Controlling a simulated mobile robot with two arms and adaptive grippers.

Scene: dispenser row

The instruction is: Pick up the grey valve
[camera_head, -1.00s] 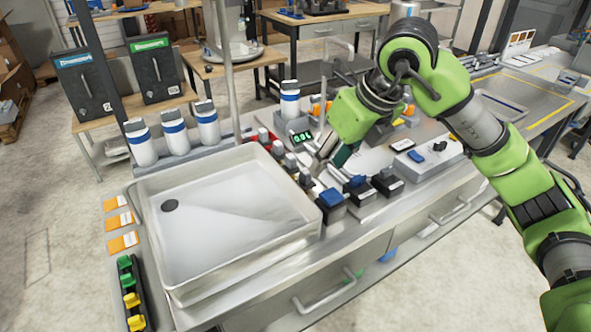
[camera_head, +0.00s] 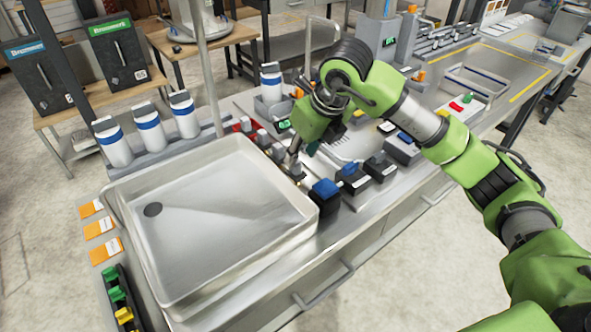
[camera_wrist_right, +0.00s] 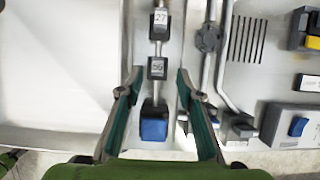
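A row of small grey tagged blocks runs along the right edge of the basin. One (camera_wrist_right: 157,68) shows a tag in the right wrist view, with another (camera_wrist_right: 160,22) beyond it. A round dark grey fitting (camera_wrist_right: 208,38) sits on pipes to their right. I cannot tell for certain which grey piece is the valve. My right gripper (camera_wrist_right: 160,72) is open and empty, its green-padded fingers to either side of the nearer tagged block. In the head view the right gripper (camera_head: 293,158) points down at this row and partly hides it.
A wide metal basin (camera_head: 115,190) lies left of the row. A blue-topped block (camera_head: 326,189) stands at the row's near end, between the finger bases in the wrist view. More dark blocks stand to its right. White bottles (camera_head: 148,130) stand behind the basin.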

